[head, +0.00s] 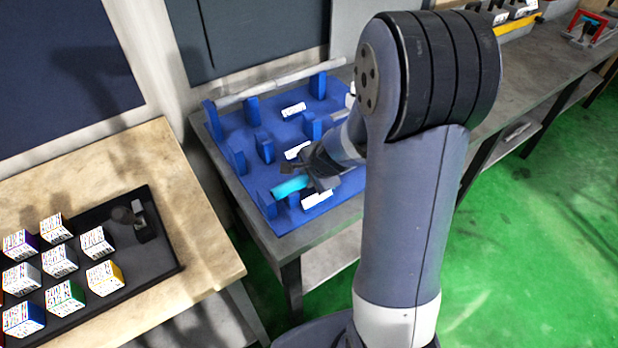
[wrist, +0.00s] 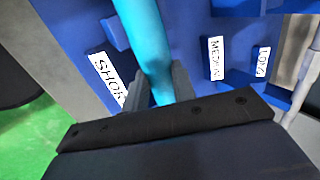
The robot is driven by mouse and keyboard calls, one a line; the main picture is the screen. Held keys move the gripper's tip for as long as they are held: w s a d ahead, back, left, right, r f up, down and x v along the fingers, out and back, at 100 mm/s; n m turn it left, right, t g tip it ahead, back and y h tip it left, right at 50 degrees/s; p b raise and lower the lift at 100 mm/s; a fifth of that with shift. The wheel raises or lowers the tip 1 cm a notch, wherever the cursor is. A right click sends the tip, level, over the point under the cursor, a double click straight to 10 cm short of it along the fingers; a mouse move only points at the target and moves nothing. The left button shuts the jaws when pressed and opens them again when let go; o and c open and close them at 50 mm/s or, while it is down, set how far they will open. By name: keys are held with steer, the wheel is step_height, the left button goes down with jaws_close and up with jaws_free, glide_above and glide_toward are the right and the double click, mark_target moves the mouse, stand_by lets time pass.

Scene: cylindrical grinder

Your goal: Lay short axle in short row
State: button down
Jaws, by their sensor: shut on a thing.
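A cyan short axle (head: 290,187) is at the front of the blue rack (head: 226,150), above or at the row labelled SHORT. My gripper (head: 312,178) is shut on it. In the wrist view the cyan axle (wrist: 148,45) runs up between the two fingers of my gripper (wrist: 158,88). The SHORT label (wrist: 106,80) lies just left of the axle there. My arm hides part of the axle in the head view. I cannot tell whether the axle touches its supports.
A long pale axle (head: 285,82) lies across the rack's rear row. The MEDIUM label (wrist: 216,58) and LONG label (wrist: 262,62) mark the other rows. A wooden table (head: 215,262) at left bears a black tray (head: 165,262) with several labelled boxes.

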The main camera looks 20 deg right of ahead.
steer(key=shift+r, duration=0.15)
steer(key=shift+f, duration=0.25)
steer(key=c, duration=1.2)
jaws_free()
steer(key=shift+o, duration=0.2)
steer(key=shift+s+r, duration=0.1)
steer(key=shift+r, duration=0.45)
steer(key=p+v, duration=0.2)
steer(key=v, duration=0.9)
steer(key=shift+p, duration=0.4)
steer(key=shift+s+d+r, duration=0.1)
steer(key=shift+s+d, duration=0.05)
